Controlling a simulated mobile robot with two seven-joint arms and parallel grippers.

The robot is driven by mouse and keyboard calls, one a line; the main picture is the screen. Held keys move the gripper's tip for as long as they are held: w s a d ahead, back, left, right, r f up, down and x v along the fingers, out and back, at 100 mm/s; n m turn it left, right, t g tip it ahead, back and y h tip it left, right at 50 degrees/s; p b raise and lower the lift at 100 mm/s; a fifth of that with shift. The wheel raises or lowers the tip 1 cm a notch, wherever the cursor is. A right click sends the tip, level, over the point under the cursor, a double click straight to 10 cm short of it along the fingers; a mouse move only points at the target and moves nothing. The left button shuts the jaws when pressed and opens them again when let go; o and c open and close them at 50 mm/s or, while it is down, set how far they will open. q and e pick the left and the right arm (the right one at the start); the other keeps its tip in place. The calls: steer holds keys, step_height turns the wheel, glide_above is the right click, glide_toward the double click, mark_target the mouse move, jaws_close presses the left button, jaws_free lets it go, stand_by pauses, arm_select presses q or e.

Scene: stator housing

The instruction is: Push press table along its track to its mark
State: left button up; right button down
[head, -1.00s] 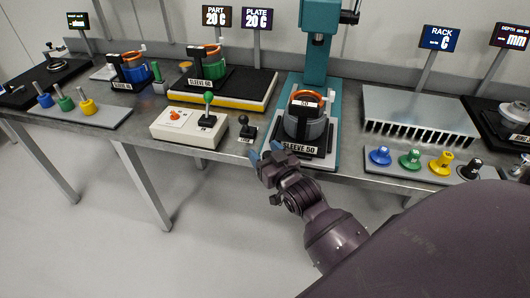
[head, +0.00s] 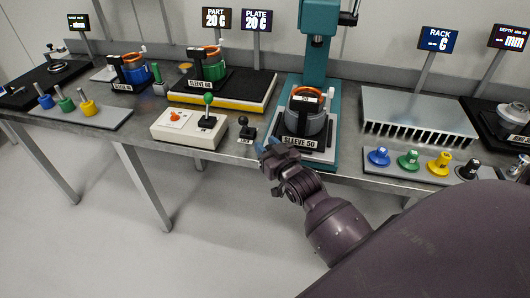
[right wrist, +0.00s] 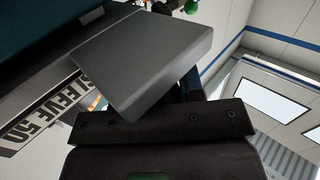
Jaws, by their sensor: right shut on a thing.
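The press table (head: 319,146) is a grey plate on the teal press base, under the press column (head: 319,45). It carries a dark grey round housing (head: 307,124) with an orange ring, and a label plate reading SLEEVE 50 (head: 299,142) at its front. My right gripper (head: 268,150) is at the front left of the table, low by the bench edge. In the right wrist view a grey slab (right wrist: 145,60), apparently part of the press table, fills the space at the jaws, which are shut on it. The slab hides most of the fingers. The mark cannot be made out. My left gripper is out of view.
A small black lever (head: 246,129) and a white control box (head: 189,128) stand left of the press. A finned rack (head: 420,112) and several coloured knobs on a strip (head: 425,167) stand to the right. Floor in front of the bench is clear.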

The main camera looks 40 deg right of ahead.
mark_target(273, 133)
steer(key=w+d, duration=0.4)
steer(key=shift+d, duration=0.4)
steer(key=c, duration=0.8)
jaws_free()
steer(key=shift+o, duration=0.2)
steer(key=shift+s, duration=0.1)
steer(key=s, duration=1)
steer(key=shift+s+a+p, duration=0.3)
steer(key=shift+a+p, duration=0.1)
steer(key=shift+a, duration=0.05)
